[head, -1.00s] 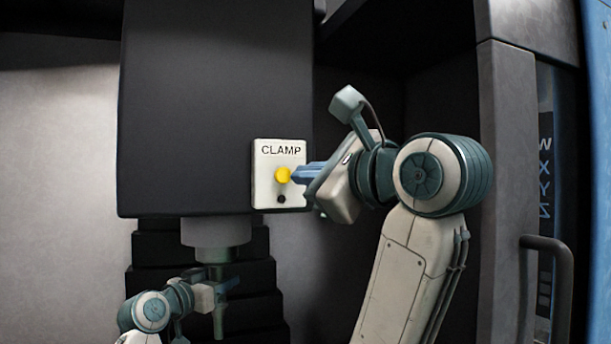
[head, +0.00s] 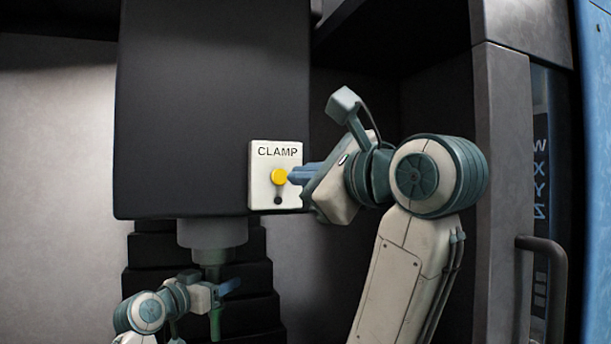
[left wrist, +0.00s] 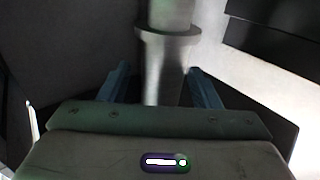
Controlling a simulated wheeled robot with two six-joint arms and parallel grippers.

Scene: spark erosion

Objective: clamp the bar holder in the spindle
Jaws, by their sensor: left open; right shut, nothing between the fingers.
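The bar holder hangs upright under the grey spindle nose (head: 212,234); its green lower end (head: 215,325) shows below my left gripper (head: 222,290). In the left wrist view the metal bar holder (left wrist: 165,85) has a wide collar above the fingers. My left gripper (left wrist: 160,78) is open, one finger on each side of the holder, with gaps visible. My right gripper (head: 291,176) is shut and empty, its tips at the yellow button (head: 279,177) on the white CLAMP panel (head: 263,190). I cannot tell whether they touch the button.
The dark spindle head (head: 213,100) fills the upper middle. Dark stepped covers (head: 265,310) stand behind the holder. A grey machine post (head: 503,180) and a dark door handle (head: 555,290) are on the right, close to my right arm.

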